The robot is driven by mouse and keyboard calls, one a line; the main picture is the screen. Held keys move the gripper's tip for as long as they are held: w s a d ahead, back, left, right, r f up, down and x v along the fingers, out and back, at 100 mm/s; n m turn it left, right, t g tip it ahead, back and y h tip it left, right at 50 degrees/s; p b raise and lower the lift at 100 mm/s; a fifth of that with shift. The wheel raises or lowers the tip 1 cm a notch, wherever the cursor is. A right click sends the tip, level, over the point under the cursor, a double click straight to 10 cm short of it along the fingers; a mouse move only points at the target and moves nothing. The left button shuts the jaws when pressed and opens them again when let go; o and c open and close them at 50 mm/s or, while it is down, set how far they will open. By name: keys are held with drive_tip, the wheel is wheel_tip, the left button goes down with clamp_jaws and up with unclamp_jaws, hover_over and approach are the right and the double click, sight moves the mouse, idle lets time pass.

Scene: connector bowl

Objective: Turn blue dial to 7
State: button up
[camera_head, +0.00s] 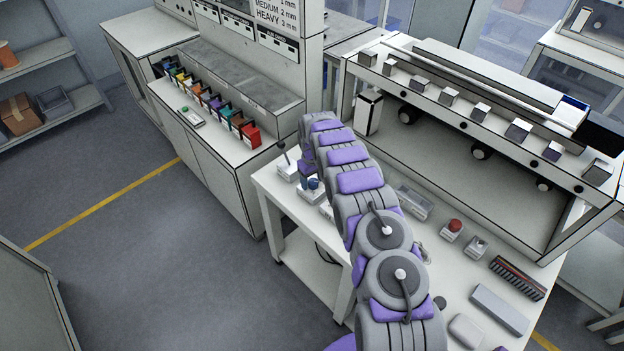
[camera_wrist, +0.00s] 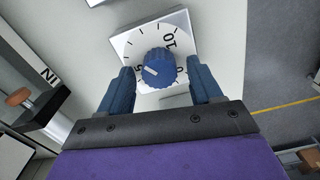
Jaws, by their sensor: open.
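The blue dial (camera_wrist: 160,64) sits on a white plate (camera_wrist: 181,24) with black marks and numbers. In the wrist view, "10" is above the dial, "5" to its left and a partly hidden "0" to its lower right. The white pointer line on the dial points left, roughly toward the 5; the exact reading is unclear. My gripper (camera_wrist: 161,72) is open, with one blue finger on each side of the dial. Gaps show between the fingers and the dial. In the head view, the small blue dial (camera_head: 314,184) shows at the white table's far end, beside my gripper.
A black-handled lever (camera_head: 283,158) stands left of the dial. A red button (camera_head: 455,226) and other small boxes lie on the white table (camera_head: 327,265). A cabinet with several coloured bins (camera_head: 215,108) stands left; a raised shelf rack (camera_head: 480,118) stands behind right.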

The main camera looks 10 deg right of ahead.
sight(312, 180)
wheel_tip(312, 180, up, 17)
drive_tip(key=p, duration=0.1)
idle(0.4)
drive_tip(key=shift+r, duration=0.15)
drive_tip(key=s+d+r+m+b, duration=0.1)
drive_tip(key=s+r+m, duration=0.1)
drive_tip(key=s+r, duration=0.75)
drive_tip(key=s+d+r+m+b, duration=0.1)
drive_tip(key=s+r, duration=0.6)
drive_tip(key=s, duration=0.6)
drive_tip(key=s+a+f+m+g, duration=0.1)
drive_tip(key=s, duration=1.5)
drive_tip(key=s+a+f+m+b, duration=0.1)
drive_tip(key=s, duration=1.6)
drive_tip(key=shift+s+f+g, duration=0.15)
drive_tip(key=shift+f+g, duration=0.1)
drive_tip(key=shift+g, duration=0.15)
